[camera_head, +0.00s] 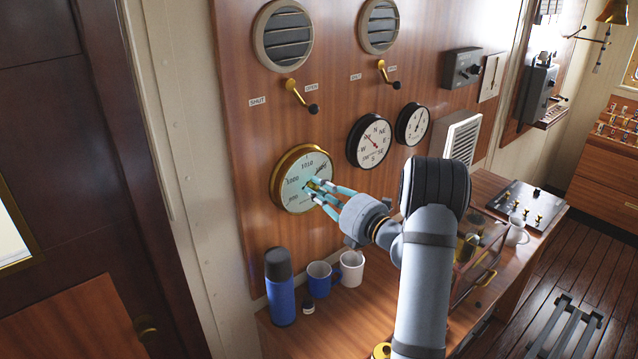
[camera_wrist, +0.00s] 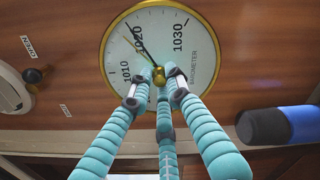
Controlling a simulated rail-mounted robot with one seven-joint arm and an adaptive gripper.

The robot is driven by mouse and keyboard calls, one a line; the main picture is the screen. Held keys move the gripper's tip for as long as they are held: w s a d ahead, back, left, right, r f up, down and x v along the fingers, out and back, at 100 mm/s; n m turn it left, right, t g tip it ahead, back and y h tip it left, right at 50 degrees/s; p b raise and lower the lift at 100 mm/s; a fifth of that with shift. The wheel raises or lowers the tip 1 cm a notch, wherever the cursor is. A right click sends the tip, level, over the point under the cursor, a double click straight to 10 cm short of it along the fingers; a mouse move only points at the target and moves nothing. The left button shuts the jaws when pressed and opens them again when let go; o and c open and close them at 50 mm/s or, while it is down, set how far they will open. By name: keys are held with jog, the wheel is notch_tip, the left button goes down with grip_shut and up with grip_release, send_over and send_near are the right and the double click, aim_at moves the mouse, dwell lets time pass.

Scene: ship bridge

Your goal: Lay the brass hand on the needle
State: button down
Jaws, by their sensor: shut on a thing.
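The barometer (camera_head: 302,178) is a round white dial with a brass rim, mounted on the wood panel. It also shows in the wrist view (camera_wrist: 200,75), where its dark needle (camera_wrist: 134,37) points close to the 1020 mark. A small brass knob (camera_wrist: 158,76) sits at the dial's centre. My gripper (camera_head: 316,188) has its blue-ringed fingers closed around this knob; it also shows in the wrist view (camera_wrist: 160,84). The brass hand itself I cannot make out apart from the needle; the fingers cover the dial's lower part.
A blue flask (camera_head: 280,290), a blue mug (camera_head: 319,279) and a white mug (camera_head: 351,268) stand on the counter below. A compass dial (camera_head: 370,142) is right of the barometer. A brass lever (camera_head: 296,94) sits above it.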

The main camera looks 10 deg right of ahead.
jog(key=shift+a+f+m+p, duration=0.1)
jog(key=shift+m+p, duration=0.35)
jog(key=shift+m, duration=0.45)
jog(key=c, duration=1.7)
grip_release()
jog(key=shift+o, duration=0.3)
jog(key=v, duration=1.2)
